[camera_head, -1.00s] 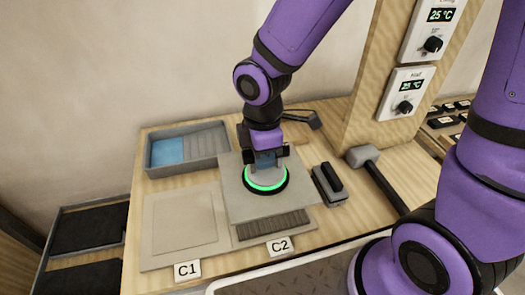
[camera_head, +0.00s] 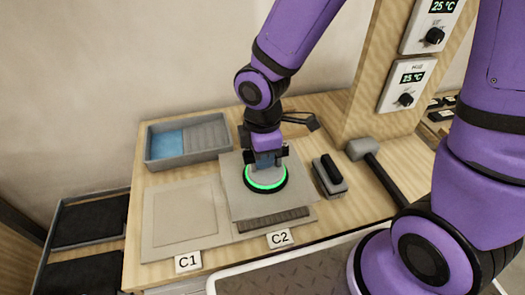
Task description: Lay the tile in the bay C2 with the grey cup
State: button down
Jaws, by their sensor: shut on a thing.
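My gripper (camera_head: 265,158) is shut on the grip of the suction cup (camera_head: 266,178), a dark-based disc with a lit green ring. The cup sits on top of a grey square tile (camera_head: 240,201). The tile lies over most of bay C2 (camera_head: 272,221), marked by the C2 label (camera_head: 280,239). A ribbed strip of the bay's bed shows along the tile's front edge. The tile's rear edge reaches past the back of the bay. Whether the tile touches the bed cannot be told.
Bay C1 (camera_head: 185,217) with its label (camera_head: 188,262) is at left. A grey tray (camera_head: 208,147) with a blue part stands behind. A post with dials (camera_head: 408,85) rises at back right.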

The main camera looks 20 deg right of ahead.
aim_at(263, 172)
jog(key=shift+f, duration=3.15)
dwell(1.3)
jog(key=c, duration=0.9)
grip_release()
jog(key=shift+r, duration=0.1)
